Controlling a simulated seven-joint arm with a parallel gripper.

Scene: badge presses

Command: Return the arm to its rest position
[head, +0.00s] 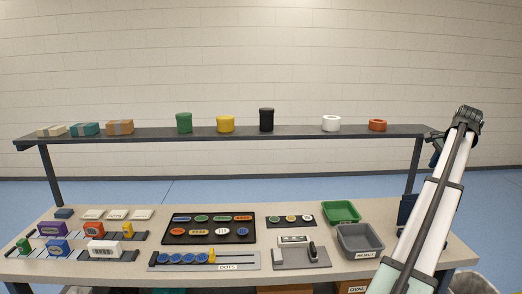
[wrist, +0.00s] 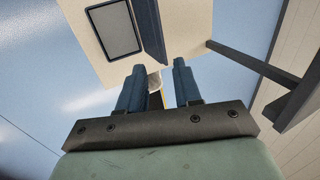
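My arm rises along the right side of the head view, bent at a dark joint above the right end of the shelf. My gripper (wrist: 157,70) shows in the wrist view with two blue fingers spread apart. Nothing is held between them; only background shows through the gap. The fingers point toward the table's edge and the floor, and they touch nothing that I can see. In the head view the gripper is mostly hidden behind my arm, with only a bit of blue beside the joint.
The table (head: 130,275) holds a dark tray of badges (head: 210,241), a green bin (head: 341,212), a grey reject bin (head: 360,240) and several coloured boxes at left. A raised shelf (head: 290,131) carries several cans and boxes. My arm overlaps the table's right end in view.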

